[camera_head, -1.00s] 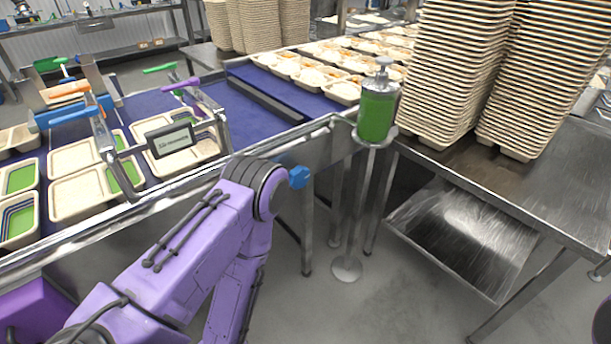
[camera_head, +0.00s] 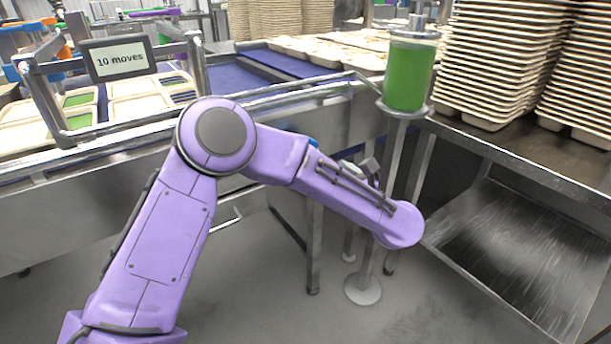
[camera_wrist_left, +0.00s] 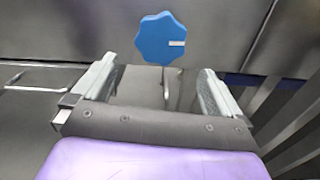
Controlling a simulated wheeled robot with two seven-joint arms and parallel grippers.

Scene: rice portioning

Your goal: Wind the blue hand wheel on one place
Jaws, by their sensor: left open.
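The blue hand wheel (camera_wrist_left: 158,38) shows in full in the left wrist view, with lobed edges and a white mark on its right side. In the head view only a small blue bit of it (camera_head: 313,142) shows above my forearm, on the side of the conveyor. My left gripper (camera_wrist_left: 157,80) is open and empty. Its two fingers point toward the wheel and stand on either side below it, apart from it. In the head view my purple forearm hides most of the wheel. My right gripper is not in view.
A display (camera_head: 119,58) on the conveyor reads "10 moves". A green-filled dispenser (camera_head: 409,75) stands on a post right of my arm. Stacks of trays (camera_head: 505,60) stand on a steel table at the right. Trays (camera_head: 140,95) lie on the blue belt.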

